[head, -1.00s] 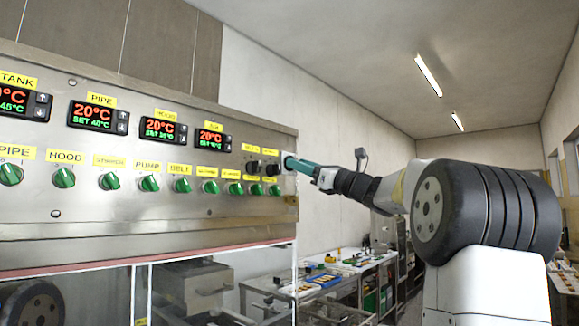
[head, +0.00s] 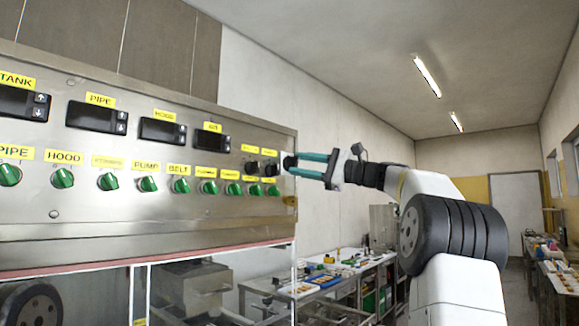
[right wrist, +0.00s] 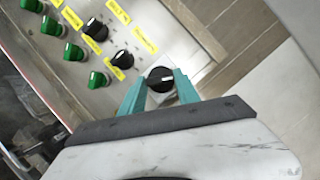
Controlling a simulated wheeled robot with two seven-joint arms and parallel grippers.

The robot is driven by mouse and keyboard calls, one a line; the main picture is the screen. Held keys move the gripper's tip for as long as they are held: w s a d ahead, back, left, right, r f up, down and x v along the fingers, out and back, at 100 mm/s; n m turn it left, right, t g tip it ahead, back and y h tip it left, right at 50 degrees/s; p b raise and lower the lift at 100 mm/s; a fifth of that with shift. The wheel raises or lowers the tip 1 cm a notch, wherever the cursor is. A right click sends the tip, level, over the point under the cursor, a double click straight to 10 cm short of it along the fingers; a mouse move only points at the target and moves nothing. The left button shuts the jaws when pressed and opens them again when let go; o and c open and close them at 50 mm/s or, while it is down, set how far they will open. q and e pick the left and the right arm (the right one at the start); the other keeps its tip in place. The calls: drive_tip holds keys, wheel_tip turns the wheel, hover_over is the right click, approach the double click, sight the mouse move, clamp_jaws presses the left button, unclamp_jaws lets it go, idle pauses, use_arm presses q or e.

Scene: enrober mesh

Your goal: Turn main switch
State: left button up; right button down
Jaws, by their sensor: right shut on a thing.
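The main switch, a black round knob (right wrist: 160,80) with a white line, sits on a pale plate at the panel's right end in the right wrist view. The teal fingers of my right gripper (right wrist: 161,84) are shut on it, one on each side. In the head view my right gripper (head: 290,164) reaches the panel's right edge, with its fingers one above the other. The control panel (head: 150,218) is brushed steel, and its temperature displays (head: 98,117) are dark. My left gripper is not in view.
Green knobs (head: 148,184) line the panel under yellow labels. Two black knobs (right wrist: 95,30) sit close to the switch in the right wrist view. A workbench (head: 345,272) with small items stands behind, below my right arm. The wall beside the panel is bare.

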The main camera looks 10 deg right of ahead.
drive_tip(key=n+g, duration=0.1)
drive_tip(key=n, duration=0.2)
drive_tip(key=n+h, duration=0.1)
drive_tip(key=n, duration=0.2)
drive_tip(key=shift+r+g+h, duration=0.1)
drive_tip(key=shift+g+h, duration=0.2)
drive_tip(key=shift+g, duration=0.1)
idle(0.3)
drive_tip(key=c, duration=0.9)
unclamp_jaws()
drive_tip(key=v, duration=0.8)
drive_tip(key=shift+w+r, duration=0.1)
